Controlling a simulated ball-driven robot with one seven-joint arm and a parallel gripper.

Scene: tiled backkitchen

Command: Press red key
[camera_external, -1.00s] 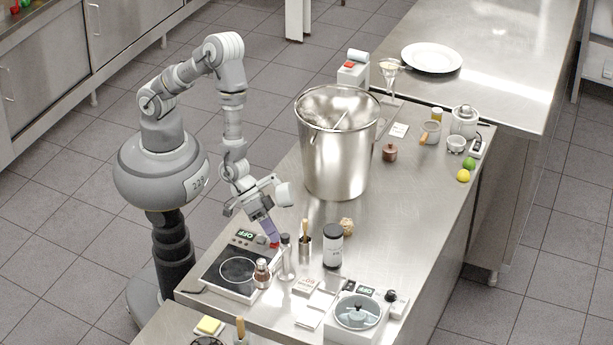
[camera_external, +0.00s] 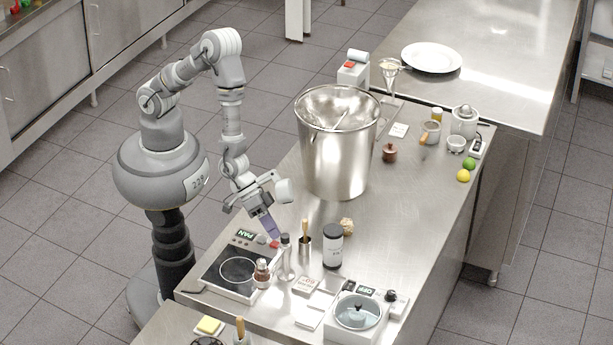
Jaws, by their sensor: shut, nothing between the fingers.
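A black-topped induction hob (camera_external: 224,281) sits at the near left end of the steel counter. Its control strip carries a small display (camera_external: 244,235) with green letters that seem to read PAN. A red key (camera_external: 274,245) shows at the right end of that strip. My gripper (camera_external: 273,238) is shut and empty, its purple-grey fingers pointing down just above the red key. I cannot tell whether a small gap or light contact lies between fingertips and key. Another device (camera_external: 352,75) with a red patch stands behind the big pot.
A large steel pot (camera_external: 336,160) stands to the right of my arm. A slim bottle (camera_external: 286,262), a utensil cup (camera_external: 305,246), a dark-topped jar (camera_external: 333,248) and a small brown bottle (camera_external: 262,273) crowd around the hob.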

